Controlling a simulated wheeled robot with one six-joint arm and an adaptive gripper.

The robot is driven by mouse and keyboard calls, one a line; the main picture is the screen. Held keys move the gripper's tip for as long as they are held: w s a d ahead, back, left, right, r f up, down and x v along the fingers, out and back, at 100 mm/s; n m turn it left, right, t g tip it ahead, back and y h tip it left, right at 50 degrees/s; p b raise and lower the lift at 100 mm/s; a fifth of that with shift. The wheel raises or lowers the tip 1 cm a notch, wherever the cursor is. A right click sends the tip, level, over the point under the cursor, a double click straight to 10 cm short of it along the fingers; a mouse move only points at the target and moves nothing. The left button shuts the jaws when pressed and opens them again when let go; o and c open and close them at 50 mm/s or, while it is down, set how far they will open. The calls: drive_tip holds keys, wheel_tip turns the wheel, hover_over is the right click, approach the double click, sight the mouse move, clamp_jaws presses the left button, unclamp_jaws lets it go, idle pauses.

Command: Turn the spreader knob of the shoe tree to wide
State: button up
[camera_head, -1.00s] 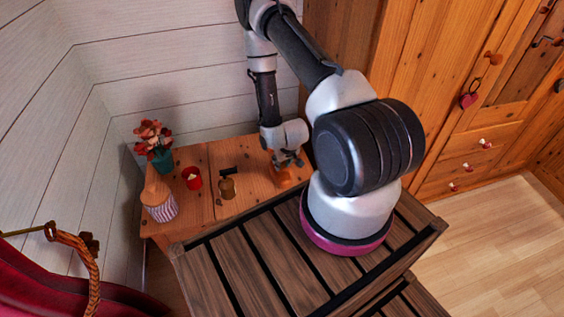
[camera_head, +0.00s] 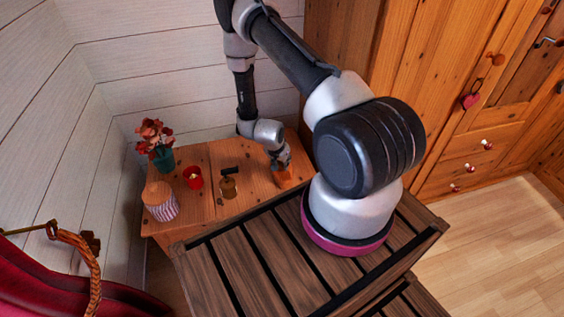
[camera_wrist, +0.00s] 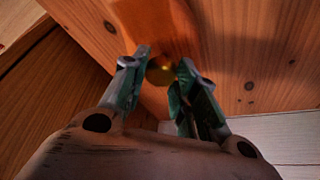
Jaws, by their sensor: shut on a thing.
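The shoe tree (camera_wrist: 155,25), an orange-brown wooden piece, lies on the wooden table. In the head view its small visible part (camera_head: 283,179) is just below my gripper (camera_head: 282,163). A round brass knob (camera_wrist: 160,71) shows at its end in the wrist view. My gripper (camera_wrist: 163,66) has one fingertip on each side of the knob and is shut on it. The fingers hide the knob's sides, and no setting mark can be made out. In the head view the knob is hidden by my gripper.
A plank wall stands behind, and a wooden wardrobe (camera_head: 430,90) to the right.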

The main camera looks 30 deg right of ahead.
drive_tip(key=shift+m, duration=0.6)
drive_tip(key=o, duration=1)
drive_tip(key=v, duration=1.2)
drive_tip(key=shift+w+a+g, duration=0.2)
drive_tip(key=shift+w+g, duration=0.1)
